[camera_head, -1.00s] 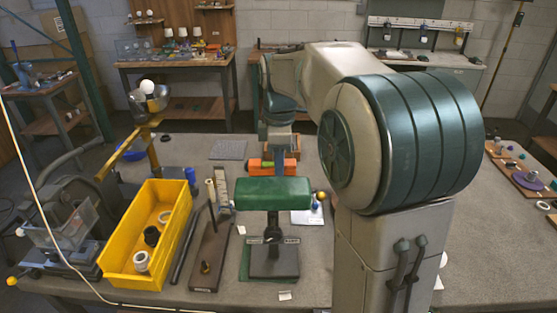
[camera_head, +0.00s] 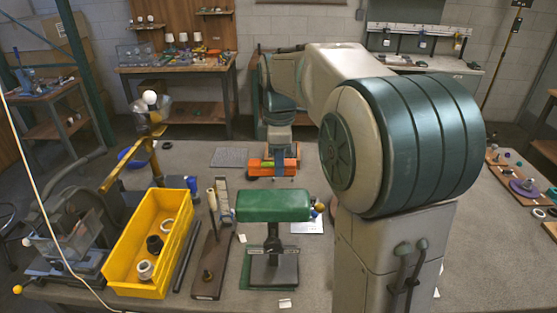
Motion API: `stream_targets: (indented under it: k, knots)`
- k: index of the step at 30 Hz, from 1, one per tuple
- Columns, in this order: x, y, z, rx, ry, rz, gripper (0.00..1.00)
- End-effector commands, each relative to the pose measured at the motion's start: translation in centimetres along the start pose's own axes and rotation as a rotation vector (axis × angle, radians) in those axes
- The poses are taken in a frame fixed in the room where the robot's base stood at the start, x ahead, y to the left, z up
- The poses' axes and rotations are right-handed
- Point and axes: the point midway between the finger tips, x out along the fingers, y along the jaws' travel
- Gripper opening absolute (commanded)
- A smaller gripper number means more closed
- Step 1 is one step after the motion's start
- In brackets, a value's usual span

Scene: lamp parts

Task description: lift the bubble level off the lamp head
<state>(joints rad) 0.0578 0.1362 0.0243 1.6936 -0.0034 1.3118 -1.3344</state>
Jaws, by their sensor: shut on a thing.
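The lamp head (camera_head: 273,206) is a long green block on a dark stand with a flat base, upright on the bench. My gripper (camera_head: 279,170) points down just behind and above it in the picture. An orange bar, which I take to be the bubble level (camera_head: 259,166), sits at my gripper, lying crosswise. My gripper is shut on it; the fingertips are small and partly hidden. A strip of grey bench shows between the orange bar and the lamp head's top edge. I cannot tell their true distance apart.
A yellow crate (camera_head: 121,259) with several rings stands at the left. A brown board with posts (camera_head: 211,264) lies between it and the lamp. Yellow and blue pieces (camera_head: 318,207) show by the lamp head's right end. My arm hides the right middle of the bench.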

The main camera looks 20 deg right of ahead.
Motion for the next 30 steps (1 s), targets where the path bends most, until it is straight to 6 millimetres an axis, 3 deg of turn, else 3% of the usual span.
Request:
stream_targets:
  k: [16,30]
  knots:
    - [-3.8,0.0,0.0,0.0,0.0,0.0,0.0]
    - [-4.0,0.0,0.2,0.004,0.0,0.0,0.0]
